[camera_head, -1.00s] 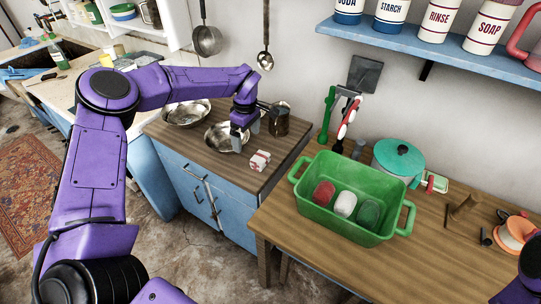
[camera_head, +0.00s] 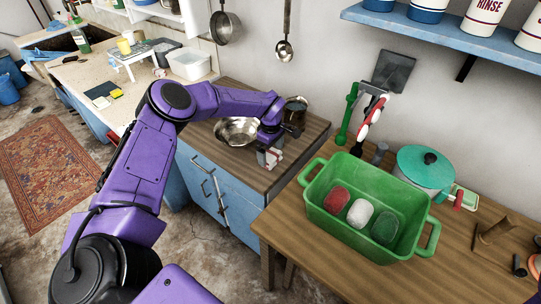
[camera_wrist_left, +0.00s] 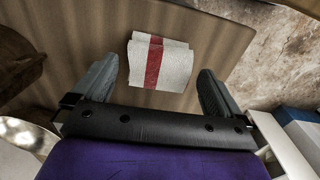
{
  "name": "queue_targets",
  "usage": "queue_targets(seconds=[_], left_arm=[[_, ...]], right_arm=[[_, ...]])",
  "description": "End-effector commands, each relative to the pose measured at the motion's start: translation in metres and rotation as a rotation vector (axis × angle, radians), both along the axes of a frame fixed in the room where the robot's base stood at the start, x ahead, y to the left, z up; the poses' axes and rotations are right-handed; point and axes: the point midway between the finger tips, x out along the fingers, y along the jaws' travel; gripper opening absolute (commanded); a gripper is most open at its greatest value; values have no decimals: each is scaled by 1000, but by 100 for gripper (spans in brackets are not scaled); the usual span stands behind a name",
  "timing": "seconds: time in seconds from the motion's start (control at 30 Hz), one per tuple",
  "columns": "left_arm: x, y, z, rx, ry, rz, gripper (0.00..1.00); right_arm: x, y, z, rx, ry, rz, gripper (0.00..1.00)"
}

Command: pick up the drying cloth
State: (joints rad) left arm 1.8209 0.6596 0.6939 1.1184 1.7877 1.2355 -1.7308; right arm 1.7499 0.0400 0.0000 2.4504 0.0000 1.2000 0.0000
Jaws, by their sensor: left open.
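The drying cloth (camera_wrist_left: 160,62) is a small folded white cloth with a red stripe. It lies on the brown wooden counter top (camera_wrist_left: 85,30). In the left wrist view it sits between and slightly beyond the two fingers of my left gripper (camera_wrist_left: 156,78). The gripper is open, with a gap on both sides of the cloth. In the head view my left gripper (camera_head: 268,152) is right at the cloth and hides part of it. My right gripper is not in view.
A metal bowl (camera_head: 237,131) and a dark pot (camera_head: 296,110) stand close to the left gripper on the counter. On the table to the right is a green tub (camera_head: 330,208) with red, white and green pieces, and a teal-lidded pot (camera_head: 424,167). Ladles hang above.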

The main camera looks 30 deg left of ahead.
Motion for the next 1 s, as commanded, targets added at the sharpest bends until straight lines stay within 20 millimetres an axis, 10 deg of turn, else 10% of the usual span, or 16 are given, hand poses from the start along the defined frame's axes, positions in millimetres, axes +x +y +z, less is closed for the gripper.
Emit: queue_targets(seconds=[0.37,0.53,1.0], left_arm=[[-1,2,-23,1,-1,3,100],[-1,2,-23,1,0,3,48],[0,3,-10,0,-6,4,47]], right_arm=[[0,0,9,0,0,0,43],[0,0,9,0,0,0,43],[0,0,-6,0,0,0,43]])
